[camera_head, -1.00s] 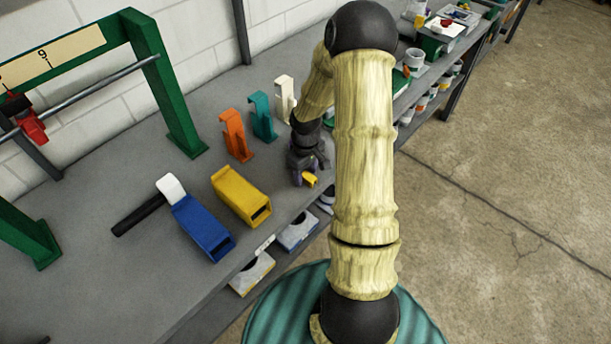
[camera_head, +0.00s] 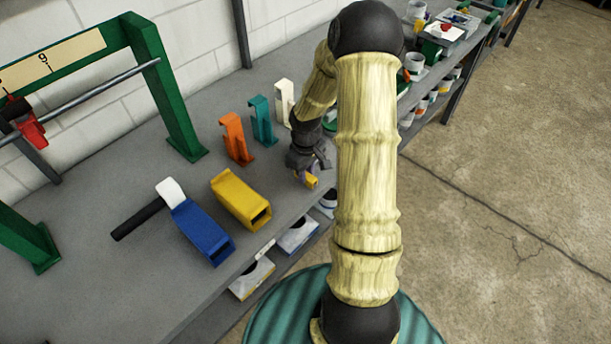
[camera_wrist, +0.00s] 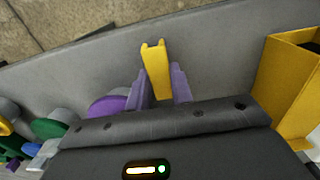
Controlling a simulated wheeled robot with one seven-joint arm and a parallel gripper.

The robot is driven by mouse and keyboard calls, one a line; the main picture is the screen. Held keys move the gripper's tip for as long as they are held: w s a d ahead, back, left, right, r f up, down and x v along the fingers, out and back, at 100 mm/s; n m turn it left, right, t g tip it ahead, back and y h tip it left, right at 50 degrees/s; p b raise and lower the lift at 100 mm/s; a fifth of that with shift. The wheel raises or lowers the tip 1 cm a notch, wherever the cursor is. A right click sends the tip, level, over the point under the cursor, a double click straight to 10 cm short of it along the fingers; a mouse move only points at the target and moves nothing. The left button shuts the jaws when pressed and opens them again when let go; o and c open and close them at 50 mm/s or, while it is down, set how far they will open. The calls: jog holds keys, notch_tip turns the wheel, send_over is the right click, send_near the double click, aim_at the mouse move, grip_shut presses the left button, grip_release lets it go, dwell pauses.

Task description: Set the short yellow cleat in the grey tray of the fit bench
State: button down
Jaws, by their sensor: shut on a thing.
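The short yellow cleat (camera_wrist: 156,70) is between the purple fingers of my gripper (camera_wrist: 160,82) in the wrist view, its notched end pointing away from me. In the head view my gripper (camera_head: 307,177) is over the front part of the grey bench, right of the big yellow box piece, with the small yellow cleat (camera_head: 312,182) showing at its tip. I cannot tell whether the cleat touches the bench top. I cannot make out the grey tray for certain in either view.
On the bench (camera_head: 120,275) lie a yellow box piece (camera_head: 240,198), a blue one (camera_head: 203,230) and a hammer (camera_head: 145,212). Orange (camera_head: 236,138), teal (camera_head: 262,120) and white (camera_head: 285,102) upright pieces stand behind. A green frame (camera_head: 172,95) is left. Cups and containers (camera_head: 414,63) crowd the far right.

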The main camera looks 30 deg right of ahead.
notch_tip(320, 180, up, 8)
jog(key=shift+r, duration=0.25)
jog(key=shift+a, duration=0.1)
dwell(0.4)
